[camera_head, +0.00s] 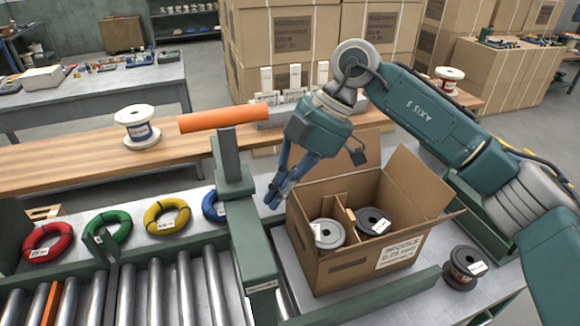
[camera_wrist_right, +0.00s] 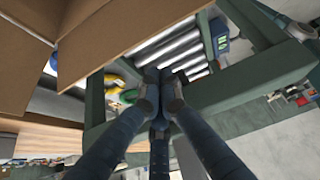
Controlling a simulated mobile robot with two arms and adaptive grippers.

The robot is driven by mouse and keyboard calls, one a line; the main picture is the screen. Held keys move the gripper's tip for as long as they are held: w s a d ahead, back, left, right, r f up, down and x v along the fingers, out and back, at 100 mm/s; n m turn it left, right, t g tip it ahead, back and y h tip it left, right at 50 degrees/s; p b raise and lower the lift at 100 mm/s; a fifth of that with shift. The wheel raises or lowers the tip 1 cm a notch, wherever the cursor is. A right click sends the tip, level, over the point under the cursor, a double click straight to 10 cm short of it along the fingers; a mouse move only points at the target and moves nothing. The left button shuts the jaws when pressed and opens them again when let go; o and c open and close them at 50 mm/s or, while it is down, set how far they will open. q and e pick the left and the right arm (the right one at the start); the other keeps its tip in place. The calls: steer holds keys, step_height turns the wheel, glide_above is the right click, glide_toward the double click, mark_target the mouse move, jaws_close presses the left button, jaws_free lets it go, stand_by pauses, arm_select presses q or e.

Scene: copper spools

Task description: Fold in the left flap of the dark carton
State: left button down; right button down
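The open brown carton (camera_head: 345,270) stands on the bench in the middle of the head view, with printed lettering on its front. The left flap is hard to tell from the left wall near my gripper. My right gripper (camera_head: 273,196) is just outside the carton's upper left edge, fingers drawn together, with nothing held. In the wrist view its fingertips (camera_wrist_right: 163,78) meet below cardboard panels (camera_wrist_right: 105,35). My left gripper is not in view.
A green post with an orange bar (camera_head: 222,118) stands close left of the carton. Roller conveyor (camera_head: 150,292) and coils of red, green, yellow and blue wire (camera_head: 167,216) lie further left. A loose dark spool (camera_head: 463,268) stands right of the carton.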

steer(key=x, duration=0.2)
steer(key=p, duration=0.2)
glide_above(297, 209)
steer(key=s, duration=0.2)
steer(key=shift+w+a+r, duration=0.25)
steer(key=shift+a+r, duration=0.15)
steer(key=shift+a, duration=0.1)
